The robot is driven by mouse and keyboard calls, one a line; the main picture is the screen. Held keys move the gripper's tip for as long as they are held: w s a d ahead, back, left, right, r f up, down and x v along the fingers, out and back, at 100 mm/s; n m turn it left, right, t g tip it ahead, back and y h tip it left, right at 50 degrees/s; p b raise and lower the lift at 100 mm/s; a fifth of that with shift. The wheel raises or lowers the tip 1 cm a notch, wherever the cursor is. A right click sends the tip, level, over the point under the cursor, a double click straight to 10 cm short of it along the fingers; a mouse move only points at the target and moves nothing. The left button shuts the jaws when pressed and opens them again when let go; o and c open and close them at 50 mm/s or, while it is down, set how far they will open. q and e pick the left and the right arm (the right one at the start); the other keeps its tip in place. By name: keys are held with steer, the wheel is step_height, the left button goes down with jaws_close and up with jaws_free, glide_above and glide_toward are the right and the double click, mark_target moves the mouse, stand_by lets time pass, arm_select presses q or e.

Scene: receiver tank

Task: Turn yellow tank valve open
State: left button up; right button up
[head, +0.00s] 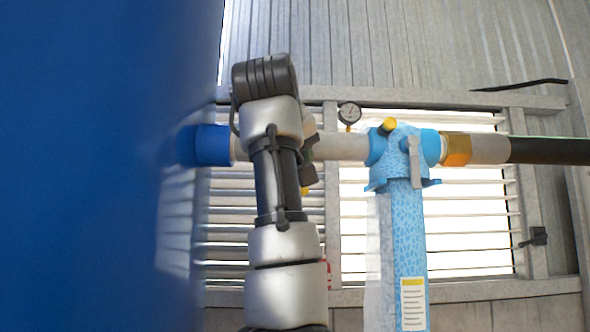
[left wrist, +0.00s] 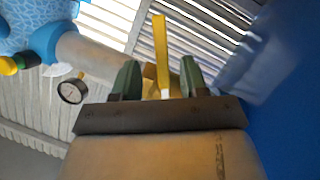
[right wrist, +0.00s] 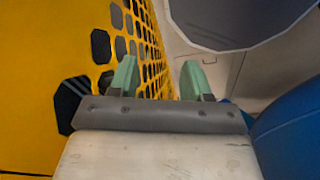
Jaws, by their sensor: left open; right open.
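In the head view my left arm hides most of the valve, and only a small yellow bit (head: 304,190) shows beside the dark left gripper (head: 309,170). My right gripper (right wrist: 160,80) is open and empty in the right wrist view.
A blue tank wall (head: 90,160) fills the left of the head view. The pale pipe (head: 340,147) carries a pressure gauge (head: 349,113) and meets a light-blue patterned fitting (head: 402,150). A yellow perforated panel (right wrist: 55,40) stands close to my right gripper.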

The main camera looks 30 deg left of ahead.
arm_select(q)
steer(key=p+x, duration=0.1)
steer(key=x, duration=0.2)
steer(key=p+x, duration=0.1)
steer(key=x, duration=0.2)
steer(key=shift+w+a, duration=0.1)
steer(key=shift+a, duration=0.2)
steer(key=shift+w+a+f+p, duration=0.1)
steer(key=shift+w+f+p, duration=0.25)
steer(key=shift+w, duration=0.3)
steer(key=shift+c, duration=0.4)
jaws_close()
steer(key=shift+r, duration=0.1)
